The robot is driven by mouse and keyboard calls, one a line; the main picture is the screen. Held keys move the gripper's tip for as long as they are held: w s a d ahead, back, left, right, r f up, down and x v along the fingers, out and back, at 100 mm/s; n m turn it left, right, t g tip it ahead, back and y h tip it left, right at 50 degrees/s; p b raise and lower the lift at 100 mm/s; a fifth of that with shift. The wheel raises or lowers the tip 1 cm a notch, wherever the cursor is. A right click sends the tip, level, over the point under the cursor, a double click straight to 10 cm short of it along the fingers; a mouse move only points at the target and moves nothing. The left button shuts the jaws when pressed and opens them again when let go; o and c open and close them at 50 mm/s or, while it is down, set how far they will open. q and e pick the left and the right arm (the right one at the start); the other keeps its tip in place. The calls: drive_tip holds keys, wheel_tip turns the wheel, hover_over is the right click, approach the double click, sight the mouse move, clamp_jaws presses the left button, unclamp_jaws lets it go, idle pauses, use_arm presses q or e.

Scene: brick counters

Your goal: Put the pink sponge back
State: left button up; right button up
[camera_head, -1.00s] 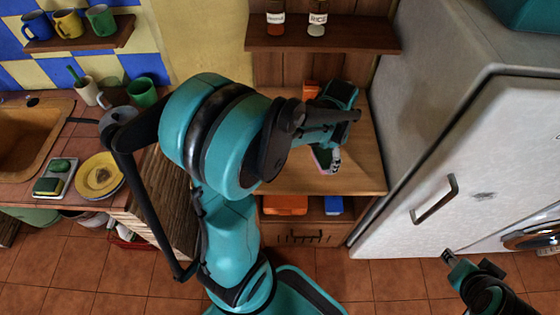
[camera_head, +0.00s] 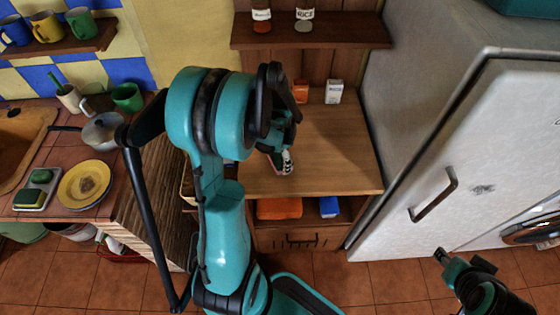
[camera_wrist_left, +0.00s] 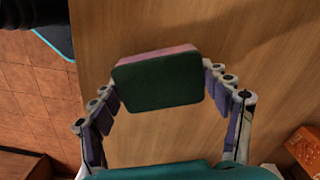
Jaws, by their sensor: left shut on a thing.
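The pink sponge (camera_wrist_left: 158,80) shows in the left wrist view as a block with a dark green face and a pink edge. My left gripper (camera_wrist_left: 160,84) has its two fingers pressed on the sponge's sides, above the wooden counter (camera_wrist_left: 230,25). In the head view my left gripper (camera_head: 285,163) is over the left part of the wooden counter (camera_head: 335,160), and the arm hides most of the sponge. A grey tray (camera_head: 22,204) with green-topped sponges (camera_head: 40,176) sits on the tiled counter at left. My right gripper (camera_head: 441,256) is low at right, its fingers too small to judge.
A yellow plate (camera_head: 84,185) and a pot (camera_head: 103,132) stand by the tray. A white box (camera_head: 334,92) and an orange box (camera_head: 300,92) stand at the wooden counter's back. An orange item (camera_head: 279,208) and a blue item (camera_head: 329,207) lie on the shelf below. A fridge (camera_head: 440,150) stands at right.

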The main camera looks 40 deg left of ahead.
use_arm(q)
drive_tip(key=shift+f, duration=0.45)
drive_tip(key=shift+f, duration=0.15)
drive_tip(key=o, duration=1.2)
